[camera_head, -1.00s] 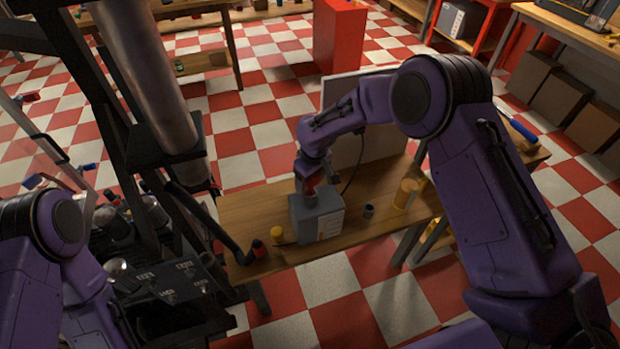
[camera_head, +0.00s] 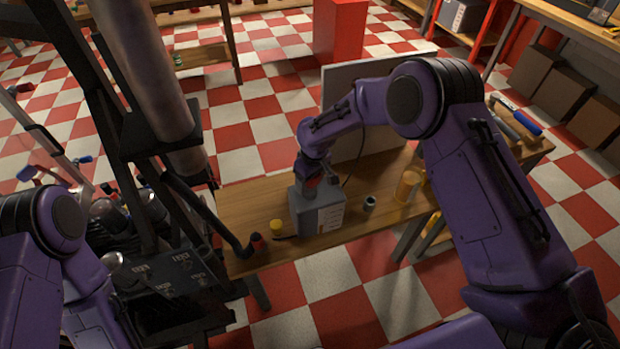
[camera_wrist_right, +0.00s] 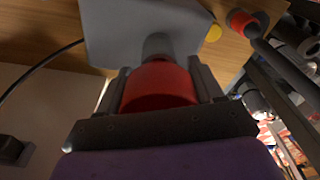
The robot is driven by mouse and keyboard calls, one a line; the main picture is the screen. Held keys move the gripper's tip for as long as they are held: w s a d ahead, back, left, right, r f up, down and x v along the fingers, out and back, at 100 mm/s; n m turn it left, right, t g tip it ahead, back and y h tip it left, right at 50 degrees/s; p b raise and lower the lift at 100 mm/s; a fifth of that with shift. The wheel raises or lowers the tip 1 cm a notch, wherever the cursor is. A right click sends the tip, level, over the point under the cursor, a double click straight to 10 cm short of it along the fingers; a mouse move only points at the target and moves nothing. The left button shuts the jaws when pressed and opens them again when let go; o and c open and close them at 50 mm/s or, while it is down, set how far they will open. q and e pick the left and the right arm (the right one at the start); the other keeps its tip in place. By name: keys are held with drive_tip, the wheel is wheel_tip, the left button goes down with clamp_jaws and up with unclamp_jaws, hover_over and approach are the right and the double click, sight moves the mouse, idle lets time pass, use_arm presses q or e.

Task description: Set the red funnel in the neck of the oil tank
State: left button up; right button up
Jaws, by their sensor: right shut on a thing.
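The oil tank (camera_head: 322,215) is a grey box with a pale label, standing on the wooden workbench. My right gripper (camera_head: 312,178) is above it, shut on the red funnel (camera_wrist_right: 160,86). In the right wrist view the funnel sits between the two fingers, in line with the tank's grey neck (camera_wrist_right: 157,46). The tank top (camera_wrist_right: 115,30) shows behind the neck. The funnel's spout is hidden, so I cannot tell how deep it is in the neck. In the head view only a little of the funnel shows. My left gripper is out of the picture.
A yellow cap (camera_head: 277,226) and a red-ended dark object (camera_head: 258,242) are left of the tank. A pale panel (camera_head: 350,110) stands at the bench's back.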

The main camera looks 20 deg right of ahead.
drive_tip(key=shift+f, duration=0.25)
drive_tip(key=o, duration=1.1)
drive_tip(key=r, duration=0.3)
drive_tip(key=r+b, duration=0.1)
drive_tip(key=r, duration=0.3)
drive_tip(key=s+r+b, duration=0.1)
drive_tip(key=r, duration=0.2)
drive_tip(key=shift+d+r, duration=0.25)
